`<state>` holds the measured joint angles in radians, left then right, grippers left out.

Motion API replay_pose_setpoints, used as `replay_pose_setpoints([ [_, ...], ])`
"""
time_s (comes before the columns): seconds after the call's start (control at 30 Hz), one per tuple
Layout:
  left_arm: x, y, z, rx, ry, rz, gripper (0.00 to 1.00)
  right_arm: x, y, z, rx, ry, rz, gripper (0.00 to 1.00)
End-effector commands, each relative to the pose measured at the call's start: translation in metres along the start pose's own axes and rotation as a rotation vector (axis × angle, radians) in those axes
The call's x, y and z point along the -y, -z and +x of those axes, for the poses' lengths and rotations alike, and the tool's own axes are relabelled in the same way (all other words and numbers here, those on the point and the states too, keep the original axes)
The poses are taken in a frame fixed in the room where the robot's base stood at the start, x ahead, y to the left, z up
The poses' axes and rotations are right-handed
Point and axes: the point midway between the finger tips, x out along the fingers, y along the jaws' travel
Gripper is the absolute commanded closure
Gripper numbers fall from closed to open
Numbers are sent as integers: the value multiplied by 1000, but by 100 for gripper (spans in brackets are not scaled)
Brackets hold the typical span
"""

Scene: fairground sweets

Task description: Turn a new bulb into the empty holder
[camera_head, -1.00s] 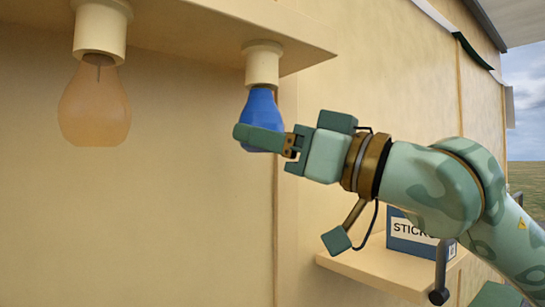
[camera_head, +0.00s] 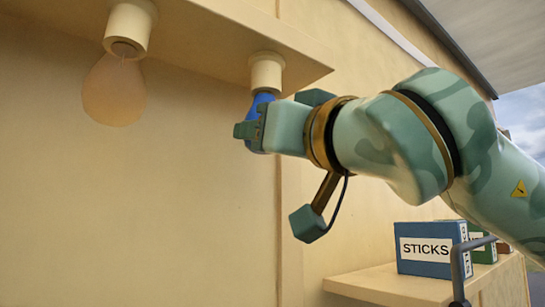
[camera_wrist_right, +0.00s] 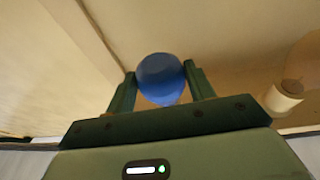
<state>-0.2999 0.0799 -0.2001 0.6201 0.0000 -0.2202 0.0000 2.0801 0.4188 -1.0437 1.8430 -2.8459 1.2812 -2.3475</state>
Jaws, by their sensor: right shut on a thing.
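A blue bulb (camera_head: 262,101) sits upright under the right-hand cream holder (camera_head: 267,73), its top end at the holder's mouth. How far it is turned in I cannot tell. My right gripper (camera_head: 249,132) is shut on the blue bulb from the side. The right wrist view shows the bulb (camera_wrist_right: 160,75) between its two fingers (camera_wrist_right: 160,85). A pale amber bulb (camera_head: 114,92) hangs in the left-hand holder (camera_head: 130,27). My left gripper is not in view.
Both holders hang from a cream overhead board (camera_head: 215,40) against a cream wall. A blue box marked STICKS (camera_head: 430,249) and a green box (camera_head: 484,245) stand on a shelf (camera_head: 375,281) at lower right. The lower left is clear.

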Motion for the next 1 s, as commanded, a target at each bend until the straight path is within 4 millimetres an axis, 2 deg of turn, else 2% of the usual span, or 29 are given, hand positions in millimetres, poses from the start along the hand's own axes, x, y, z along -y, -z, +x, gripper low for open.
replay_pose_setpoints([
  [0.03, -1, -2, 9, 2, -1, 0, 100, 0, -4, -1, -2, -15, -5, 59],
  [0.53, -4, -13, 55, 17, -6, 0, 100, 5, -2, -2, -5, -260, -76, 59],
  [0.7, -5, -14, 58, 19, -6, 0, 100, 6, 0, -2, -4, -374, -104, 59],
  [1.0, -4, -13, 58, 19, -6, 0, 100, 6, 1, -1, -3, -385, -105, 59],
])
